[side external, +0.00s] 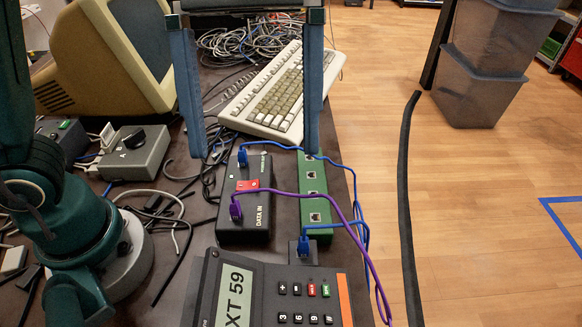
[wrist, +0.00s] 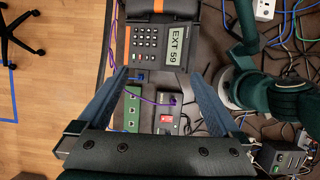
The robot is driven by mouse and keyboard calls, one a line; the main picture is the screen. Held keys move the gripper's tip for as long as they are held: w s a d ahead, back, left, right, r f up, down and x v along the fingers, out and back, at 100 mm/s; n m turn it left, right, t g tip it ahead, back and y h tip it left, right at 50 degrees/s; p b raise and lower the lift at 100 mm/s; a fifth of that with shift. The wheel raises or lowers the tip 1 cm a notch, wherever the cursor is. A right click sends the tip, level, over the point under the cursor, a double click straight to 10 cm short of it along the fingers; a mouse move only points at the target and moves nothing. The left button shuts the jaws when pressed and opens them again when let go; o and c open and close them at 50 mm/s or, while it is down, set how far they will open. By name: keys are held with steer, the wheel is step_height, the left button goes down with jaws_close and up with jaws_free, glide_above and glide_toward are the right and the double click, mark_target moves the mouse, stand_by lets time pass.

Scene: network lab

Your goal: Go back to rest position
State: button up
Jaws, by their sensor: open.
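My gripper (side external: 254,150) is open and empty, with its two long blue-grey fingers spread wide. In the side external view they hang above the far end of the black DATA IN box (side external: 231,213) and the green port strip (side external: 313,182). In the wrist view, my gripper (wrist: 166,74) frames the black box (wrist: 168,112) and the green strip (wrist: 132,105) between its fingers. A blue plug (side external: 303,246) sits at a small dark block near the strip's front end.
A desk phone (side external: 262,290) reading EXT 59 stands in front. A keyboard (side external: 282,95), a cable tangle (side external: 235,42) and a beige monitor (side external: 103,55) lie behind. A grey A/B switch box (side external: 134,152) stands left. Wooden floor (side external: 490,200) is open at right, beyond the table edge.

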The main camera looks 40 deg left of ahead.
steer(key=a+f+m+t+y, duration=0.1)
steer(key=a+f+m+t, duration=0.3)
steer(key=a, duration=0.3)
steer(key=s+a+f+m+t+y, duration=0.1)
steer(key=a+f+m+t, duration=0.3)
steer(key=a, duration=0.4)
steer(key=shift+s+a+f+m+t+y, duration=0.2)
steer(key=shift+f+m+t+y, duration=0.1)
steer(key=shift+f+m+y, duration=0.25)
